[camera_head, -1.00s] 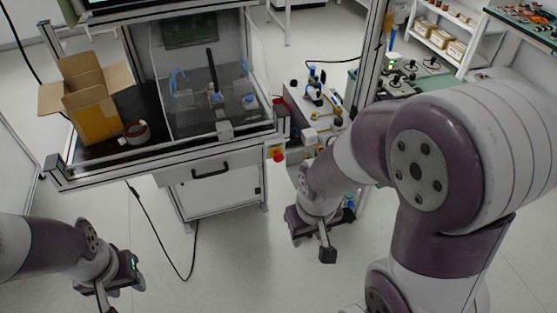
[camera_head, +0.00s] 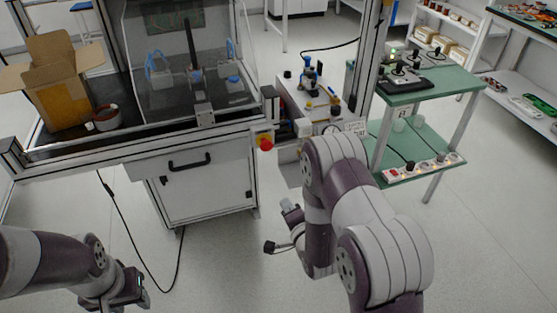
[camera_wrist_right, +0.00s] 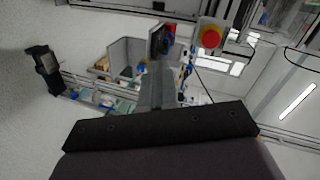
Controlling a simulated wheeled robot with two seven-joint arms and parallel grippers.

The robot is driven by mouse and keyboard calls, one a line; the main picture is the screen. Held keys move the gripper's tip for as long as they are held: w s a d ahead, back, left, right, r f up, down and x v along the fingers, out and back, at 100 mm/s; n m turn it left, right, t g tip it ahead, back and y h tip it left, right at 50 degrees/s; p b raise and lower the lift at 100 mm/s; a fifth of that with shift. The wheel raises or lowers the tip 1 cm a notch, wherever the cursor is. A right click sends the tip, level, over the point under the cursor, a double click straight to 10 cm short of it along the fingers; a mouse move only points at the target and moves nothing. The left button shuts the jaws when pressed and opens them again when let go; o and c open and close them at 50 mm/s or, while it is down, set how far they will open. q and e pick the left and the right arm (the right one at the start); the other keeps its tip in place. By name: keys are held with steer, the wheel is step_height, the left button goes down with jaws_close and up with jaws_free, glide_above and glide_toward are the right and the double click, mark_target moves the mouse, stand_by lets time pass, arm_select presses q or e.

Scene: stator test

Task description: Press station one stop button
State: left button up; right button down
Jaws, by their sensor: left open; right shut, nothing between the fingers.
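A round red stop button (camera_head: 265,143) with yellow around its base sits at the right front corner of the framed workstation (camera_head: 205,190). In the right wrist view the red button (camera_wrist_right: 211,38) shows face-on on a yellow base at the upper right. My right gripper (camera_head: 281,229) is shut and empty. In the head view it is below the button, over the floor in front of the workstation, apart from it. My forearm hides part of the wrist. My left gripper (camera_head: 124,296) is open and empty at the lower left, away from the workstation.
The workstation carries an open cardboard box (camera_head: 62,100), a tape roll (camera_head: 106,117) and a clear enclosure (camera_head: 185,60). A green two-level bench (camera_head: 405,92) with devices stands at the right. A black cable (camera_head: 140,250) hangs onto the floor. The floor in front is mostly clear.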

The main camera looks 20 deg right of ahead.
mark_target(267, 148)
step_height(267, 148, up, 6)
steer(key=w+m+t, duration=0.1)
steer(key=m+t, duration=0.2)
steer(key=shift+w+f, duration=0.1)
steer(key=shift+w, duration=0.1)
steer(key=w, duration=1.3)
steer(key=shift+w+a, duration=0.25)
steer(key=shift+w, duration=0.15)
